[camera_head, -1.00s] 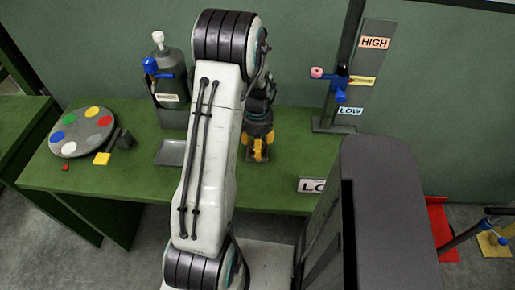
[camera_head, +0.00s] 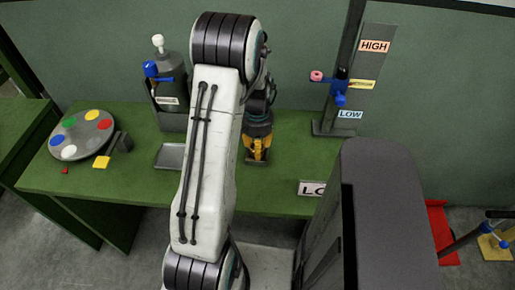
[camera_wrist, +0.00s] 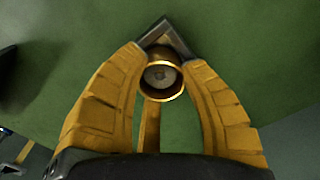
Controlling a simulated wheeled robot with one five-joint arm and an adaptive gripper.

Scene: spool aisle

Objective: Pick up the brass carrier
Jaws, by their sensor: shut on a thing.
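The brass carrier (camera_wrist: 162,80) shows in the wrist view as a round, shiny ring or cup with a pale centre. My gripper (camera_wrist: 161,67) has its two yellow fingers on either side of it, shut on it. A dark angled bracket (camera_wrist: 166,38) lies just beyond the carrier, at the fingertips. In the head view my gripper (camera_head: 257,155) points down at the green bench, right of my arm. The carrier is hard to make out there, and I cannot tell whether it is clear of the surface.
The green bench (camera_head: 135,178) has a grey disc with coloured spots (camera_head: 83,135), a grey tray (camera_head: 170,157) and a dark canister (camera_head: 173,90) left of my arm. A stand with HIGH and LOW labels (camera_head: 367,75) rises at the back right.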

